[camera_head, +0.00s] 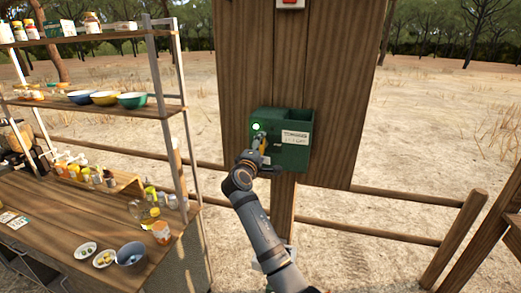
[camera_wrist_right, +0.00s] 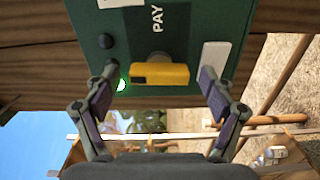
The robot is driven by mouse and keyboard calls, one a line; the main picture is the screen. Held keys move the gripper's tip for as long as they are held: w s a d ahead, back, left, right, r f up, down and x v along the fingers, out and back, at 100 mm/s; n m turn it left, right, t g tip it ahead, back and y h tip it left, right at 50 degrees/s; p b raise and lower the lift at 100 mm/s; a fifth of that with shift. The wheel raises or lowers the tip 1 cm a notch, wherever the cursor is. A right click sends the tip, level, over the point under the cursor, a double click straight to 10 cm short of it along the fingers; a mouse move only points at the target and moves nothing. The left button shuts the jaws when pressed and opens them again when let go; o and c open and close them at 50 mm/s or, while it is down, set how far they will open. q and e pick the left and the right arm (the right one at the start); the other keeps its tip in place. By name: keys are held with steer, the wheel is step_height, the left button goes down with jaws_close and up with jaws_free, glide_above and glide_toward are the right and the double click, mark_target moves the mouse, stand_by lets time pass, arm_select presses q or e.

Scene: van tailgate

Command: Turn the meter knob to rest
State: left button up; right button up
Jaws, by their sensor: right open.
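The green meter box (camera_head: 294,158) is mounted on the wooden board, with a white label on its front. In the right wrist view the box (camera_wrist_right: 192,20) fills the top, with the word PAY on a dark panel. The yellow knob (camera_wrist_right: 160,74) sits below PAY, its bar lying across the picture. In the head view the knob (camera_head: 263,143) is partly hidden by my gripper. My right gripper (camera_wrist_right: 158,90) is open, one finger on each side of the knob, apart from it. It also shows in the head view (camera_head: 261,150). My left gripper is not in view.
A lit green-white lamp (camera_wrist_right: 122,85) and a black button (camera_wrist_right: 105,41) are beside the knob. A wooden board (camera_head: 296,60) backs the box, with rail fences (camera_head: 380,232) either side. A shelf counter (camera_head: 75,220) with bowls and jars stands at the left.

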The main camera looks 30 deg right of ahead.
steer(key=v, duration=0.7)
steer(key=shift+s+a, duration=0.2)
steer(key=shift+d, duration=0.1)
steer(key=shift+f, duration=0.1)
